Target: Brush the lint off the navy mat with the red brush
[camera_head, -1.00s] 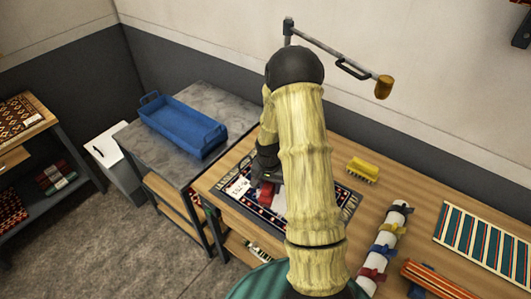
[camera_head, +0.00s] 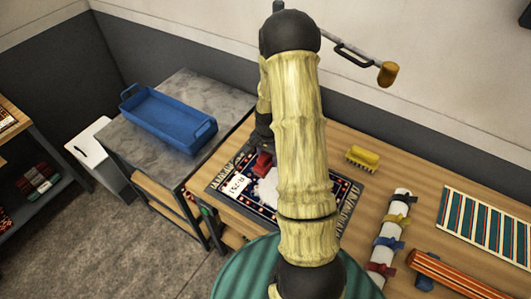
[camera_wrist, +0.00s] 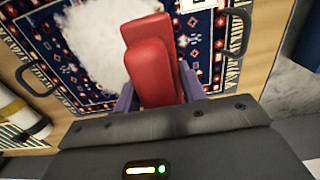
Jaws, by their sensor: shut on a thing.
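The navy mat (camera_head: 224,187), with a patterned border, lies on the wooden table, partly hidden by my arm in the head view. A white patch of lint (camera_head: 266,190) lies on its middle; it also shows in the wrist view (camera_wrist: 92,42). The red brush (camera_head: 261,163) is in my gripper, over the mat beside the lint. In the wrist view my gripper (camera_wrist: 155,98) is shut on the red brush (camera_wrist: 152,70), whose end overlaps the lint's edge. Whether the bristles touch the mat is hidden.
A white card (camera_head: 237,185) with lettering lies on the mat. A yellow brush (camera_head: 362,156) is at the back right. A white roll with coloured ties (camera_head: 388,240) and an orange roll (camera_head: 455,273) lie on the right. A blue tray (camera_head: 165,120) is on the grey table at left.

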